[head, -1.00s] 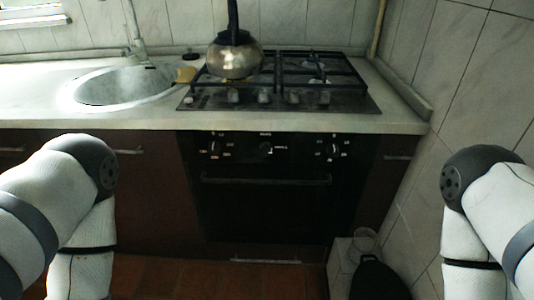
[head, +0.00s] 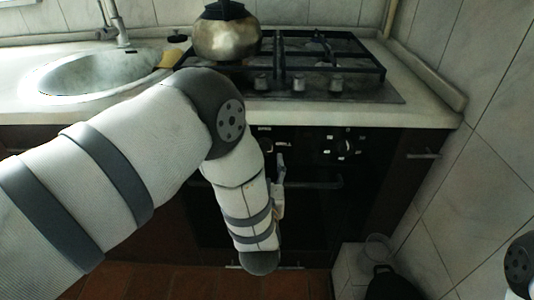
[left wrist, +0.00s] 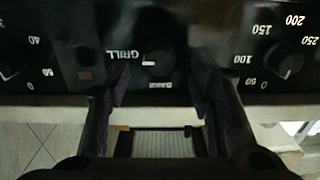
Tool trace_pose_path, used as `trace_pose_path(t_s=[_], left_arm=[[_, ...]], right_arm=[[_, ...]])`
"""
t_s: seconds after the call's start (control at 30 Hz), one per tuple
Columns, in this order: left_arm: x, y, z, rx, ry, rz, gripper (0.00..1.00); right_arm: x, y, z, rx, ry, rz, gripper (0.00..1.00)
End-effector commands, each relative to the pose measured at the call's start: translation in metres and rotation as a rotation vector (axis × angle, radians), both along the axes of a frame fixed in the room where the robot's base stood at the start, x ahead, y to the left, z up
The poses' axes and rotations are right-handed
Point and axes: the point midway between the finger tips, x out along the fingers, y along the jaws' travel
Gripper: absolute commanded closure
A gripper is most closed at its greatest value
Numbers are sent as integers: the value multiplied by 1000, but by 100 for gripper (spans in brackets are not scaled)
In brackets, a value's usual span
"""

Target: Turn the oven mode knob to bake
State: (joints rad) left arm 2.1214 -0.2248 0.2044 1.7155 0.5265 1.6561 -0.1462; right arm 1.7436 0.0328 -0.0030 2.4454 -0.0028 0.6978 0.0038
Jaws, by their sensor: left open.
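The oven front (head: 330,205) has a black control panel with knobs. The mode knob (left wrist: 158,62) is at the centre of the left wrist view, beside an inverted GRILL label; its pale mark points left there. My left gripper (left wrist: 160,90) is open, its two dark fingers on either side below this knob in the picture, with no visible contact. In the head view my left gripper (head: 280,185) is in front of the oven, mostly hidden by my forearm. My right gripper is out of view.
A numbered knob (left wrist: 275,62) shows right of the mode knob, and another knob (left wrist: 8,75) at the left edge. The oven handle (head: 325,183) crosses below the panel. A kettle (head: 228,35) stands on the hob (head: 370,92). A dark bag-like object (head: 390,284) is on the floor at right.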

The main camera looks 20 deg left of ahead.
Motion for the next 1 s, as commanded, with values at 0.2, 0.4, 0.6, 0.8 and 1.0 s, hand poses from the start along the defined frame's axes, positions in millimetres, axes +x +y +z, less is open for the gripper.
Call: trace_pose_path(t_s=[0.2, 0.4, 0.6, 0.8, 1.0], left_arm=[[31, 9, -2, 0, 2, 0, 52], [36, 11, -1, 0, 3, -1, 52], [36, 11, -1, 0, 3, -1, 72], [36, 11, -1, 0, 3, -1, 99], [36, 11, -1, -21, -2, 0, 99]], right_arm=[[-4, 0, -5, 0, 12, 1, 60], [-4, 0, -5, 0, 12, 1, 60], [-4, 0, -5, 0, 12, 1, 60], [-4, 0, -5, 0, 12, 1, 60], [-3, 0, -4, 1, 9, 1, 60]])
